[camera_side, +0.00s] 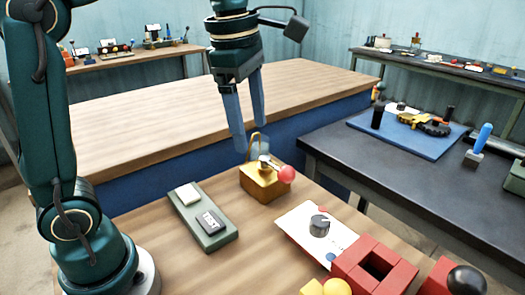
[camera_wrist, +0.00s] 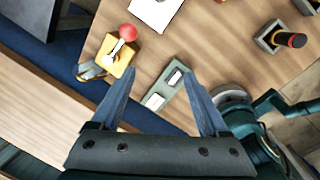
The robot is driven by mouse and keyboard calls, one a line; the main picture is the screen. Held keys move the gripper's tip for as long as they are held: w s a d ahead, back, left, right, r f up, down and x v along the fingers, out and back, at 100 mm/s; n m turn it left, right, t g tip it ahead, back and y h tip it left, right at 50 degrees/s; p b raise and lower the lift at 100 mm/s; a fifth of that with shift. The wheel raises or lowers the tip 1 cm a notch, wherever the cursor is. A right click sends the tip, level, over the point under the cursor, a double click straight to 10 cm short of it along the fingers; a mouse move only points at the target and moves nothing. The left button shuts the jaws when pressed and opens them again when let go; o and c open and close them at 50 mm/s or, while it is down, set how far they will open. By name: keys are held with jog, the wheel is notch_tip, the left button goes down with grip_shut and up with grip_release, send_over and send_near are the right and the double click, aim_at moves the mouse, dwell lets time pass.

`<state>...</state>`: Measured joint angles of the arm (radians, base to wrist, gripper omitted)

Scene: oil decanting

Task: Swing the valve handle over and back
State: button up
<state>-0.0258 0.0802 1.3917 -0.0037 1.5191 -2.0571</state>
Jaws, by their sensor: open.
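The valve is a yellow block (camera_side: 264,181) on the wooden table, with a short metal lever ending in a red ball, the valve handle (camera_side: 287,174). In the side view the handle points right; a thin hoop and a clear part stand behind it. In the wrist view the block (camera_wrist: 117,57) is at upper left, with the red ball (camera_wrist: 128,31) at its top. My gripper (camera_side: 248,140) hangs above and slightly left of the valve, fingers down, open and empty. In the wrist view my gripper (camera_wrist: 160,82) has its fingers wide apart, the valve lying outside them to the left.
A green base with two small blocks (camera_side: 203,215) lies left of the valve. A white sheet with a grey knob (camera_side: 319,226) lies to the right. Red blocks (camera_side: 366,265) and yellow pieces (camera_side: 325,287) sit at the near edge. A dark side table (camera_side: 400,170) stands at right.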

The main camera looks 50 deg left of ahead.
jog(key=r+n, duration=0.1)
jog(key=d+r+n+h, duration=0.1)
jog(key=n, duration=0.1)
jog(key=w+n+t+h, duration=0.1)
jog(key=n, duration=0.1)
jog(key=shift+d+r, duration=0.15)
jog(key=shift+r, duration=0.25)
